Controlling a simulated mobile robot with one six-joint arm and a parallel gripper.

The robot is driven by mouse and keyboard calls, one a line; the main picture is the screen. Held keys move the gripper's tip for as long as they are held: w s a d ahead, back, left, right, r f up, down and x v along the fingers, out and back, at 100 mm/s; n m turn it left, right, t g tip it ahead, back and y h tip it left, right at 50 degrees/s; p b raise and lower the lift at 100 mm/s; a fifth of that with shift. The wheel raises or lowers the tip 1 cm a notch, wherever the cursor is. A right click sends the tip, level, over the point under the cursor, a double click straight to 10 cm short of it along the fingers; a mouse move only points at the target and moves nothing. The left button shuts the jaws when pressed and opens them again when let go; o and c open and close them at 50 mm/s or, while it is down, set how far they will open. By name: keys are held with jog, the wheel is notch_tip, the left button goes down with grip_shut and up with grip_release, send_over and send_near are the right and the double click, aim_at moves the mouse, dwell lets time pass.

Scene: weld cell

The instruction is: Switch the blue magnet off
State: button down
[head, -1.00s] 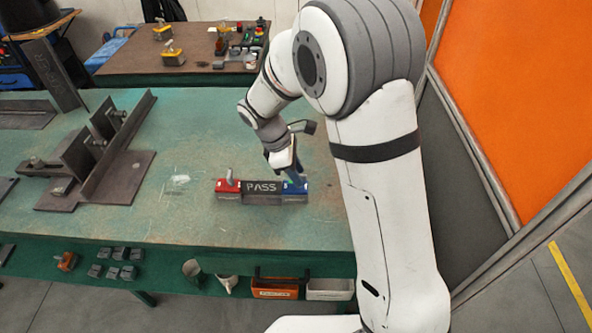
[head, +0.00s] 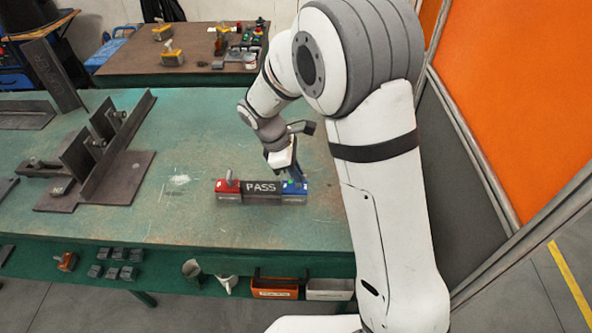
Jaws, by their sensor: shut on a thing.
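The blue magnet (head: 294,190) sits on the green table at the right end of a dark block (head: 262,198) marked PASS. A red magnet (head: 228,189) with an upright grey handle sits at the block's left end. My gripper (head: 293,180) points down at the top of the blue magnet, shut on its handle. The handle itself is mostly hidden by the fingers, so its angle cannot be told.
A dark steel fixture (head: 110,155) with upright plates stands on the table's left side. The table (head: 200,130) is clear behind the block.

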jog(key=m, duration=0.2)
jog(key=m+g+p, duration=0.1)
jog(key=m, duration=0.1)
jog(key=shift+w+g, duration=0.15)
jog(key=shift+g, duration=0.15)
jog(key=m+g+y+p, duration=0.1)
jog(key=m, duration=0.3)
jog(key=shift+w+d+m, duration=0.1)
jog(key=shift+d+m, duration=0.05)
jog(key=shift+m, duration=0.25)
jog(key=m+g+y, duration=0.1)
jog(key=m, duration=0.2)
jog(key=shift+d+m, duration=0.1)
jog(key=shift+m, duration=0.2)
jog(key=m+y, duration=0.2)
jog(key=m, duration=0.3)
jog(key=shift+w, duration=0.1)
jog(key=shift+m, duration=0.3)
jog(key=c, duration=1.5)
grip_release()
jog(key=shift+r, duration=0.1)
